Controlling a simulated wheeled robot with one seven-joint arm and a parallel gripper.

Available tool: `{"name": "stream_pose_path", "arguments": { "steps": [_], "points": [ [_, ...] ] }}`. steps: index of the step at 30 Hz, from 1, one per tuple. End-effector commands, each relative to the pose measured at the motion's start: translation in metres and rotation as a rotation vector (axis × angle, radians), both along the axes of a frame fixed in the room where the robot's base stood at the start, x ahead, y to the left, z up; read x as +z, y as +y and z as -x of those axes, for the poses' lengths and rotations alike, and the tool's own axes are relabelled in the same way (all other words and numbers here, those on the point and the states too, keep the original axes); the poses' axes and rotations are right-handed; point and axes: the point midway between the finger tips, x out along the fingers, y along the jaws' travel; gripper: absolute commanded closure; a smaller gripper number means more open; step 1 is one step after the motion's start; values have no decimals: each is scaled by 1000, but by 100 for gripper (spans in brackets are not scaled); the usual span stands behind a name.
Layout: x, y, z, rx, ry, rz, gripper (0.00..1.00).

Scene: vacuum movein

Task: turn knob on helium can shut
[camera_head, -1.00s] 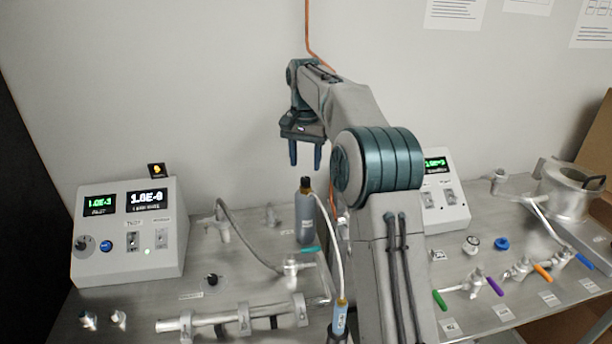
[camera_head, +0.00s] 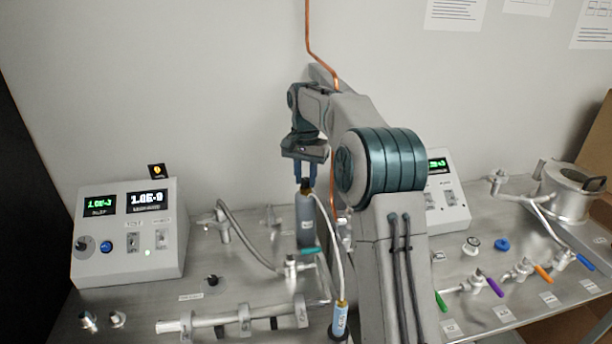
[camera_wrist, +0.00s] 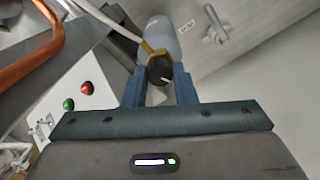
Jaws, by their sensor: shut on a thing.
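The helium can (camera_head: 306,222) is a grey upright cylinder standing on the metal bench, with a dark knob (camera_head: 306,184) on top and a white hose leaving near its neck. My gripper (camera_head: 305,180) is above the can with its fingers pointing down, one on each side of the knob. In the wrist view the blue fingers of my gripper (camera_wrist: 159,85) are shut on the black knob (camera_wrist: 160,70), which has a white mark. The brass neck and grey can (camera_wrist: 163,35) show beyond it. My fingertips partly cover the knob's sides.
A control box (camera_head: 130,232) with two displays stands at the left. A second box (camera_head: 446,200) is behind my arm at the right. Metal tubing (camera_head: 235,318) lies in front, and valves with coloured handles are at the right. A copper pipe (camera_head: 308,30) runs down the wall.

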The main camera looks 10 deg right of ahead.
Motion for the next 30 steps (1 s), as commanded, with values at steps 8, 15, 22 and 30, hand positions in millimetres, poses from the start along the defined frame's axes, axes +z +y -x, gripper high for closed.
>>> {"name": "stream_pose_path", "arguments": {
  "steps": [8,15,22,30],
  "points": [
    [4,0,0,188,0,1,98],
    [2,0,-1,361,-1,1,98],
    [1,0,-1,393,-2,0,98],
    [1,0,-1,392,-3,1,53]
  ]
}}
